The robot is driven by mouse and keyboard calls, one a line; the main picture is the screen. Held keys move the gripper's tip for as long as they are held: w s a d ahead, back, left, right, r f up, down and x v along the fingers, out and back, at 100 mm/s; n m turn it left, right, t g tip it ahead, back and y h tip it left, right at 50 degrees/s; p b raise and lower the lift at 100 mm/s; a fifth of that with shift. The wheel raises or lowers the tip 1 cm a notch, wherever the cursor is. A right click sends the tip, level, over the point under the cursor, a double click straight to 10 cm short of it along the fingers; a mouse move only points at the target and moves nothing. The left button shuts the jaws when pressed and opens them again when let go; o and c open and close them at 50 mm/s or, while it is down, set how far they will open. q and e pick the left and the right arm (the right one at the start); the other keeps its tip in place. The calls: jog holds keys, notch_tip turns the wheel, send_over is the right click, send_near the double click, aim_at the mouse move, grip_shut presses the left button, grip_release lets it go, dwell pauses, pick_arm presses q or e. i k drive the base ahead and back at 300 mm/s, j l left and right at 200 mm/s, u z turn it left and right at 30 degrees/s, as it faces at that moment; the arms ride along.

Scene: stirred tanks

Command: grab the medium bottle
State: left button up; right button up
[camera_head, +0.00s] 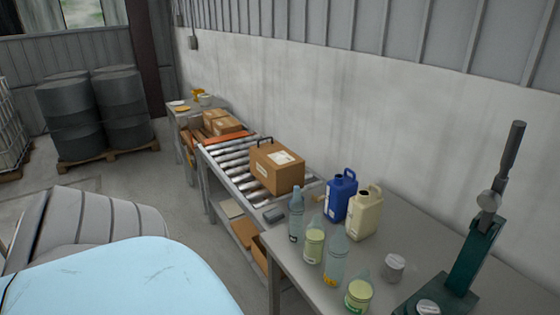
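Several bottles of different sizes stand on the grey table at the right. A clear bluish bottle (296,215) stands at the table's left edge. A bottle with a yellow-green label (314,245) stands just in front of it. I cannot tell for sure which is the medium bottle. Neither of my grippers is in view.
The grey table (408,238) also holds a small jar (394,267) and a green press (474,255). A roller conveyor (232,160) with a cardboard box (277,168) adjoins it. Dark drums (122,105) stand on a pallet. A pale blue surface (110,280) fills the lower left.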

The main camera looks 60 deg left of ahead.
aim_at(315, 232)
jog(key=u, duration=1.5)
